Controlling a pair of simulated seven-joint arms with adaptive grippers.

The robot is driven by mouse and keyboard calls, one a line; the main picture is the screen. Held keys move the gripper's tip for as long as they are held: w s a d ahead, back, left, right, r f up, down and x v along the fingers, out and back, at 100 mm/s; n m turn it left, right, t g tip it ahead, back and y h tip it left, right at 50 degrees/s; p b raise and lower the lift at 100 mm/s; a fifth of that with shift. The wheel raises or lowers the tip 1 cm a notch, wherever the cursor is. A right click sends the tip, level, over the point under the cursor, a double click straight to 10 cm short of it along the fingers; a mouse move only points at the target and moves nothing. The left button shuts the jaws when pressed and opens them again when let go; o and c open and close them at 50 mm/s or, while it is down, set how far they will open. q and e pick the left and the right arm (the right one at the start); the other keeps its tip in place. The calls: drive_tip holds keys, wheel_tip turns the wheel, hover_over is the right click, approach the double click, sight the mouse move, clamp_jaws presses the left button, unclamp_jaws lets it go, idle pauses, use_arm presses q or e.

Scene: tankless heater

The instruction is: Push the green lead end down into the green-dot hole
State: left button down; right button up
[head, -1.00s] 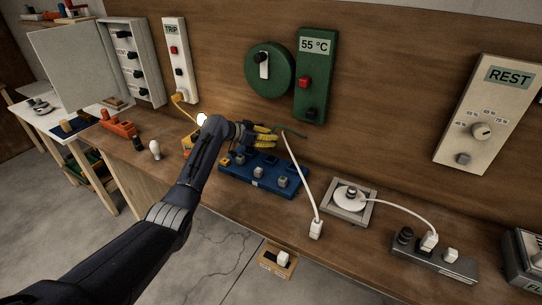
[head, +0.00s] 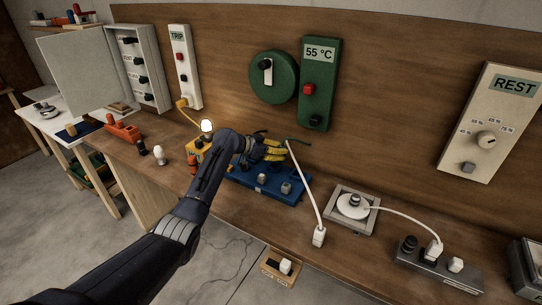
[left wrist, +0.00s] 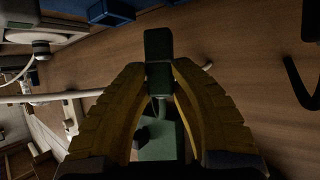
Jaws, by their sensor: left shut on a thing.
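My left gripper (head: 276,152) has yellow fingers and hangs above the back part of the blue block (head: 248,178). It is shut on the green lead end (left wrist: 159,78), which shows as a dark green piece between the fingertips in the left wrist view (left wrist: 160,75). In the head view, a thin curved green part (head: 299,143) sticks out to the right of the fingers. The gripper and arm cover part of the blue block. I cannot make out the green-dot hole. My right gripper is not in view.
A white cord (head: 305,190) runs from beside the fingertips down to a white plug (head: 319,237). The green 55 °C box (head: 319,105) is on the wall behind. A grey square plate (head: 338,220) lies to the right. A lit bulb (head: 207,126) stands left of my arm.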

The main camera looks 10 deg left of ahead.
use_arm(q)
drive_tip(key=s+d+r, duration=0.1)
drive_tip(key=s+d, duration=0.2)
drive_tip(key=d, duration=0.6)
wheel_tip(320, 180, up, 5)
drive_tip(key=n+t+y, duration=0.3)
drive_tip(key=n, duration=0.1)
hover_over(295, 179)
drive_tip(key=shift+w+r+n+y, duration=0.15)
drive_tip(key=shift+w+n+y, duration=0.2)
drive_tip(key=shift+w, duration=0.2)
drive_tip(key=shift+f, duration=2.5)
drive_tip(key=shift+f, duration=0.15)
drive_tip(key=shift+f, duration=1.5)
drive_tip(key=shift+f, duration=1.2)
idle(0.4)
